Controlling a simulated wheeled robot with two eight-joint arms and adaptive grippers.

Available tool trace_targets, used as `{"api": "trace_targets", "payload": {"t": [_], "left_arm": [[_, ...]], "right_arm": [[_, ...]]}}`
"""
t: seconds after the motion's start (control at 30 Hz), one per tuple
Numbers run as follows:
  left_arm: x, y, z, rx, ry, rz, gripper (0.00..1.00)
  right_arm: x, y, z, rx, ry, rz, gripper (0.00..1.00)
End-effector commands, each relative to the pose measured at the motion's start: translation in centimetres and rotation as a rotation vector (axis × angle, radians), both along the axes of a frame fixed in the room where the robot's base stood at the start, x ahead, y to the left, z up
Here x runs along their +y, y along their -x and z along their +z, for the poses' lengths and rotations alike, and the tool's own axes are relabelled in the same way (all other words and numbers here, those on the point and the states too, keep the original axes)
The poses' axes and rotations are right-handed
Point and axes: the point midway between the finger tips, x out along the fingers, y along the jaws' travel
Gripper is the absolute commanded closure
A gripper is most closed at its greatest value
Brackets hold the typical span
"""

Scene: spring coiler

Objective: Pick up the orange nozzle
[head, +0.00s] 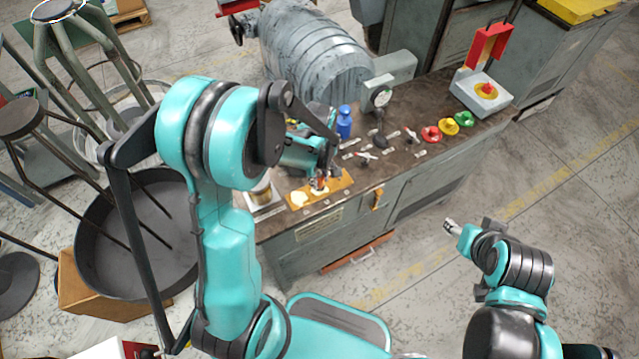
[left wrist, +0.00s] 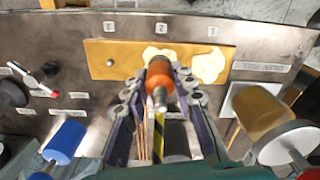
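The orange nozzle (left wrist: 158,88) stands between my left gripper's fingers in the left wrist view, its grey metal tip toward the camera. The left gripper (left wrist: 160,76) has a fingertip close against each side of it, and the fingers look shut on it. Its lower end is over the wooden board (left wrist: 112,62), and I cannot tell if it touches. In the head view the left gripper (head: 320,183) is above the board (head: 338,187) and hides most of the nozzle. My right gripper (head: 450,226) is off the bench's front side, too small to judge its fingers.
A yellowish cylinder (left wrist: 265,108) stands right of the board. Floor in front of the bench is clear.

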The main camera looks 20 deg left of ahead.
Motion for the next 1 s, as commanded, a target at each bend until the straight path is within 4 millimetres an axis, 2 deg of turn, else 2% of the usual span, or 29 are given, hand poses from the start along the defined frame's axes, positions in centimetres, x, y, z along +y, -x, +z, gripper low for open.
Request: {"api": "trace_targets", "payload": {"t": [0.03, 0.07, 0.47, 0.57, 0.73, 0.77, 1.0], "left_arm": [[0.0, 0.0, 0.0, 0.000, 0.000, 0.000, 0.95], [0.0, 0.0, 0.0, 0.000, 0.000, 0.000, 1.00], [0.0, 0.0, 0.4, 0.000, 0.000, 0.000, 1.00], [0.0, 0.0, 1.3, 0.000, 0.000, 0.000, 1.00], [0.0, 0.1, 4.3, 0.000, 0.000, 0.000, 1.00], [-0.3, 0.1, 4.9, 0.000, 0.000, -0.002, 1.00], [-6.0, 1.0, 7.9, 0.000, 0.000, -0.007, 1.00]], "right_arm": [[0.0, 0.0, 0.0, 0.000, 0.000, 0.000, 0.50], [0.0, 0.0, 0.0, 0.000, 0.000, 0.000, 0.50], [0.0, 0.0, 0.2, 0.000, 0.000, 0.000, 0.50], [0.0, 0.0, 0.6, 0.000, 0.000, 0.000, 0.50], [0.0, 0.0, 1.9, 0.000, 0.000, 0.000, 0.50], [0.0, 0.0, 2.2, 0.000, 0.000, 0.000, 0.50], [0.0, 0.0, 3.6, 0.000, 0.000, 0.000, 0.50]]}}
